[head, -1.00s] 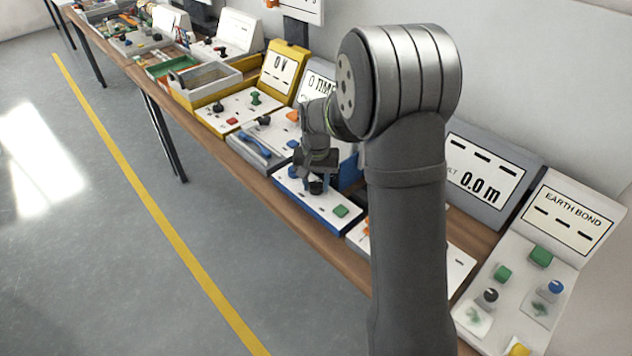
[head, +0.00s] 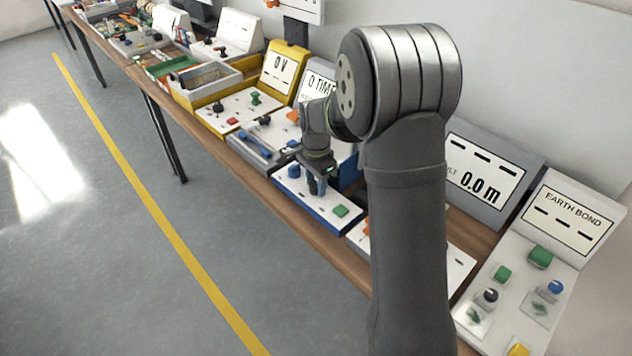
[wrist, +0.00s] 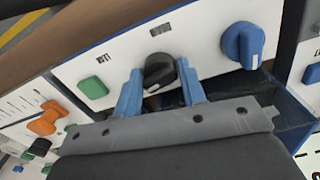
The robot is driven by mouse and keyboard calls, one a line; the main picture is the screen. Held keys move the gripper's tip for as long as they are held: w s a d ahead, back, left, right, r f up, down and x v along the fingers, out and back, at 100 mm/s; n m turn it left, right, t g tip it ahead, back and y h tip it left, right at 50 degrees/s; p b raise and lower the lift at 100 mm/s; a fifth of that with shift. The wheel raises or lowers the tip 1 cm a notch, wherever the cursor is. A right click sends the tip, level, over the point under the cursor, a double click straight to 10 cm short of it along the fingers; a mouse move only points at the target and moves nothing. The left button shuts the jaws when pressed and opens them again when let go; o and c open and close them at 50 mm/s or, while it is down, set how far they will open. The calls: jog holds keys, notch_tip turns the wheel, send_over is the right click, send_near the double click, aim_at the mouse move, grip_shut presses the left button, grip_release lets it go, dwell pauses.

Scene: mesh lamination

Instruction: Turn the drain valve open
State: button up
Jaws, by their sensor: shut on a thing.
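A white panel (head: 318,212) with a blue edge carries a black knob (wrist: 159,70), a blue knob (wrist: 243,45) and a green button (wrist: 93,87). The blue knob (head: 293,172) and green button (head: 340,211) also show in the head view. My gripper (wrist: 160,80) has one blue finger on each side of the black knob and is shut on it. In the head view my gripper (head: 317,190) points down at the panel and hides the black knob. The labels are too small to read, so I cannot tell which control is the drain valve.
In the wrist view, an orange control (wrist: 46,120) sits on the neighbouring panel to the left. Floor lies clear before the bench.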

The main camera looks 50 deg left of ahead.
aim_at(316, 182)
jog(key=shift+m, duration=0.7)
jog(key=o, duration=0.9)
notch_tip(316, 182, up, 18)
jog(key=shift+f, duration=0.25)
